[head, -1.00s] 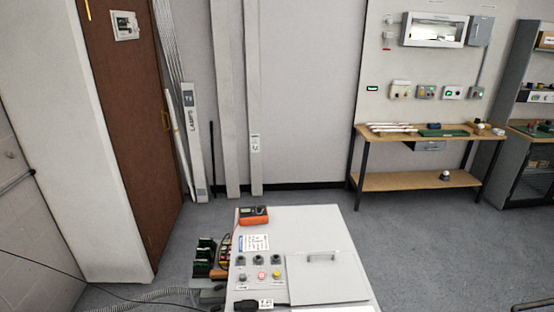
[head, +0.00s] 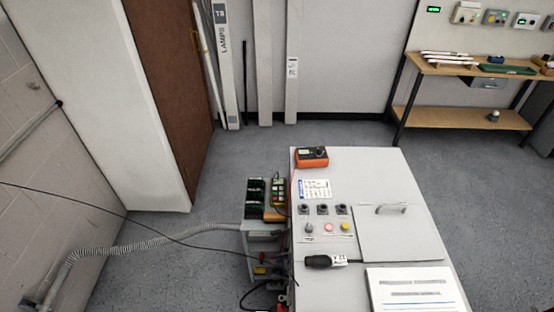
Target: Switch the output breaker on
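A light grey bench unit (head: 420,190) stands in the middle of the head view. Which part, if any, is the output breaker I cannot tell. On the unit's left side sits a lower grey box (head: 258,235) with small coloured parts, too small to read. Neither of my grippers is in view.
An orange meter (head: 312,157) lies at the unit's far edge. A black object with a white tag (head: 320,261) and a printed sheet (head: 412,289) lie nearer. A grey hose (head: 130,247) and a black cable cross the floor at left. A wooden workbench (head: 440,115) stands at back right.

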